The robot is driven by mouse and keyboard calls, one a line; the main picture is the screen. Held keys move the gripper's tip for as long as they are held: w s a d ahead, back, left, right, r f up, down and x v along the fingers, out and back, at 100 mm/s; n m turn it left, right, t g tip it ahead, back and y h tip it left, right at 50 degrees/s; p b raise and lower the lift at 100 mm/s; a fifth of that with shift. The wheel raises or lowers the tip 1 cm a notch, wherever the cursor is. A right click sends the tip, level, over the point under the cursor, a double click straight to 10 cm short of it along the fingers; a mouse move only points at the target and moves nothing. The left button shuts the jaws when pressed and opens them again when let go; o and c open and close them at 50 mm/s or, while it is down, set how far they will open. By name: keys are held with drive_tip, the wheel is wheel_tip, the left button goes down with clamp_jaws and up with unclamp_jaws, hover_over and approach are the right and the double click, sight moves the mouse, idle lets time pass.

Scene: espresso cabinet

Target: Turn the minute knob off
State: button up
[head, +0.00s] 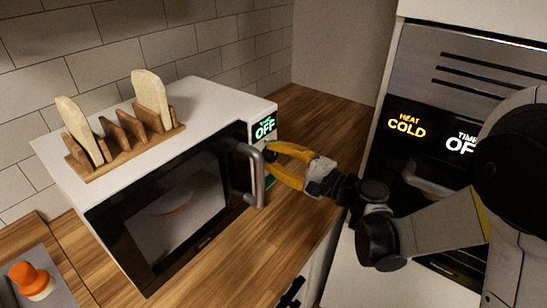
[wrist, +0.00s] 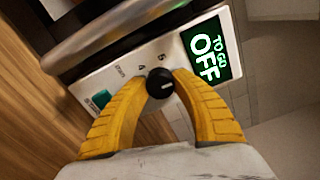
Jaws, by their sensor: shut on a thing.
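The white microwave (head: 215,93) stands on the wooden counter, its dark door shut. Its front panel has a green display (head: 264,126) that reads OFF. In the wrist view the display (wrist: 206,47) reads TO GO OFF. The small black minute knob (wrist: 160,83) sits beside the display, with a pale pointer line and partly hidden printed marks around it. My gripper (head: 268,152) reaches the panel from the right. Its two yellow fingers are closed on the knob, one on each side, in the wrist view (wrist: 160,79). The knob is hidden by the fingers in the head view.
The microwave's bar handle (head: 258,177) stands out close beside my fingers. A teal button (wrist: 101,99) is on the same panel. A wooden rack (head: 125,140) with two bread slices is on top. An oven showing COLD (head: 406,126) is at right.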

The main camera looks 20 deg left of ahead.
drive_tip(key=shift+n, duration=0.4)
drive_tip(key=o, duration=1.2)
drive_tip(key=v, duration=1.2)
